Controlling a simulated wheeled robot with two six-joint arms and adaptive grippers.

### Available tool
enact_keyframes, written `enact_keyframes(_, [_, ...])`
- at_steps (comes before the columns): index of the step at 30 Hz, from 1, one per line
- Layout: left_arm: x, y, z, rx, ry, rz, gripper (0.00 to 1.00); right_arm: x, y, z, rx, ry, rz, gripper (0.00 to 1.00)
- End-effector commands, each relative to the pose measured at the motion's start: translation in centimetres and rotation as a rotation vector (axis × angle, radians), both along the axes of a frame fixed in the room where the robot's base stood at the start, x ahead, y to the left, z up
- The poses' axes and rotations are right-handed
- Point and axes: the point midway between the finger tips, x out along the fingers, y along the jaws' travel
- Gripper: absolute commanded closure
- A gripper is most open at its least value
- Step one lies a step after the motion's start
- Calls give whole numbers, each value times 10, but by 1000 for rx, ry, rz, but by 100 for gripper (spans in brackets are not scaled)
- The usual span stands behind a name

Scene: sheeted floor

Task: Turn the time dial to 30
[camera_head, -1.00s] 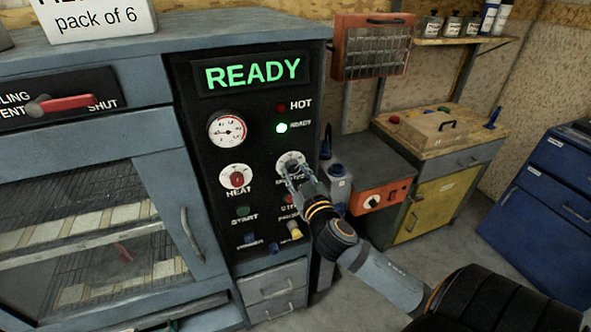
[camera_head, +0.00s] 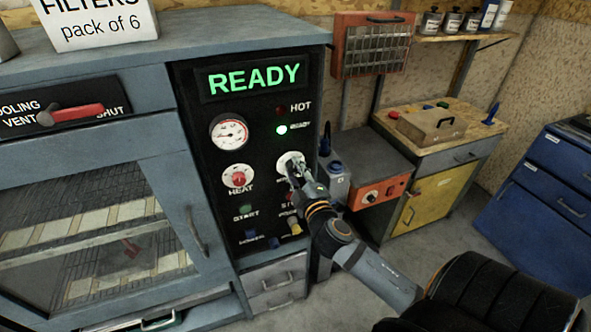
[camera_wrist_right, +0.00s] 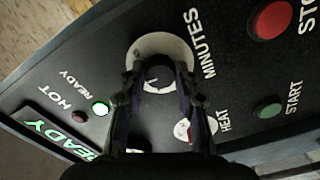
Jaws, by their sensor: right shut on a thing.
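The time dial has a dark knob with a white mark on a round white plate (camera_head: 291,159) on the black control panel. In the right wrist view the plate (camera_wrist_right: 155,46) sits beside the word MINUTES. The dark knob (camera_wrist_right: 159,80) is between the fingers of my right gripper (camera_wrist_right: 160,82), which is shut on it. The plate's scale is too blurred to read, so I cannot tell the setting. In the head view my right gripper (camera_head: 297,174) covers the lower part of the dial. My left gripper is not in view.
The HEAT dial (camera_head: 238,179) is left of the time dial, with the gauge (camera_head: 229,132) above it. The green START button (camera_head: 243,212) and other buttons are below. The lit display (camera_head: 254,78) reads READY. An orange-fronted unit (camera_head: 380,193) stands to the right.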

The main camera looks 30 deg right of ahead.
Motion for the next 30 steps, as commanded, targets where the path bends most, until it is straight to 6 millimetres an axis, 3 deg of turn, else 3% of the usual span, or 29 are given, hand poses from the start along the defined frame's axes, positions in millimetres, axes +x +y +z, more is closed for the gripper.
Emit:
enact_keyframes(19, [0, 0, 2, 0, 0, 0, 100, 0, 0, 0, -44, 11, 0, 100])
enact_keyframes(20, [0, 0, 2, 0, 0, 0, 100, 0, 0, 0, -43, 10, 0, 65])
enact_keyframes(21, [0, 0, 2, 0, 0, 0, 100, 0, 0, 0, -43, 10, 0, 60])
enact_keyframes(24, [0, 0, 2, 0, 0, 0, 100, 0, 0, 0, -43, 10, 0, 46])
enact_keyframes(30, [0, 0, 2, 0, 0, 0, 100, 0, 0, 0, -43, 10, 0, 46])
